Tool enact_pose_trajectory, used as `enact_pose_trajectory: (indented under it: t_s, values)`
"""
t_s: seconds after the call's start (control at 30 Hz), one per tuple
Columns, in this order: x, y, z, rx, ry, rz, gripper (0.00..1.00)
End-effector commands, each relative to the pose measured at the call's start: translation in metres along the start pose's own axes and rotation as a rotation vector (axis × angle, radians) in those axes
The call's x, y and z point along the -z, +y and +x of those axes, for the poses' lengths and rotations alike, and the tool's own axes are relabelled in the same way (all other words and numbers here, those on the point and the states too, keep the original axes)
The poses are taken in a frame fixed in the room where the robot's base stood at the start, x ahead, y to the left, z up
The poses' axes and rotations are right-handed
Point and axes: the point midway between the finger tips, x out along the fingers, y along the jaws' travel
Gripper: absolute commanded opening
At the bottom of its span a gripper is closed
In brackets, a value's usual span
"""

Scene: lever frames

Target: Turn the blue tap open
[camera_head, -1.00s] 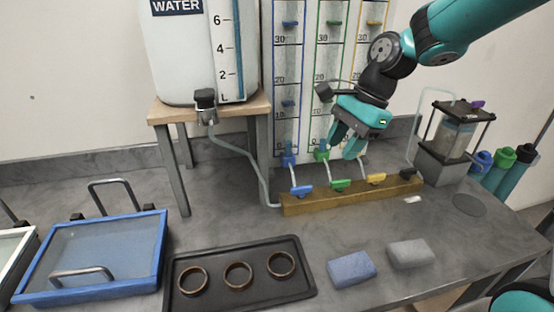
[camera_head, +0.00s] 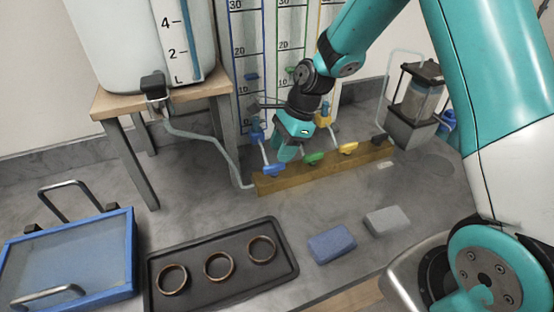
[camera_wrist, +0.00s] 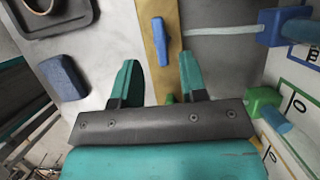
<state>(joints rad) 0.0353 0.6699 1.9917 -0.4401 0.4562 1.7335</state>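The blue tap (camera_head: 273,170) has a small blue handle at the left end of the wooden bar (camera_head: 325,174) on the bench. In the wrist view the blue tap's handle (camera_wrist: 161,42) lies lengthwise along the bar, just beyond my fingertips and roughly centred between them. My gripper (camera_head: 286,154) is just above the bar, close to the blue tap. In the wrist view my gripper (camera_wrist: 160,74) is open, with nothing between its two teal fingers. I see no contact with the tap.
The green tap (camera_head: 314,158) and yellow tap (camera_head: 348,148) stand right of the blue one. A black tray (camera_head: 220,290) with three rings, a blue block (camera_head: 332,243) and a grey block (camera_head: 387,221) lie in front. A water tank (camera_head: 130,50) stands behind left.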

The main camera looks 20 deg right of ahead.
Motion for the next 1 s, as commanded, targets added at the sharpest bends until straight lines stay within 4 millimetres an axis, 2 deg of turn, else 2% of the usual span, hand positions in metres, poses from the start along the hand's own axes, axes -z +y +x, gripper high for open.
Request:
enact_pose_trajectory:
  t_s: [0.1,0.3,0.67,0.83,0.87,1.0]
  values:
    - [0.0,0.001,0.022,-0.004,0.001,0.0,0.39]
    - [0.002,0.0,0.044,0.0,0.001,0.002,0.39]
    - [0.002,0.0,0.049,0.003,0.001,0.002,0.39]
    - [0.003,0.0,0.049,0.003,0.0,0.003,0.03]
    - [0.003,0.0,0.049,0.002,0.0,0.003,0.0]
    - [0.006,0.0,0.047,0.002,0.001,0.004,0.0]
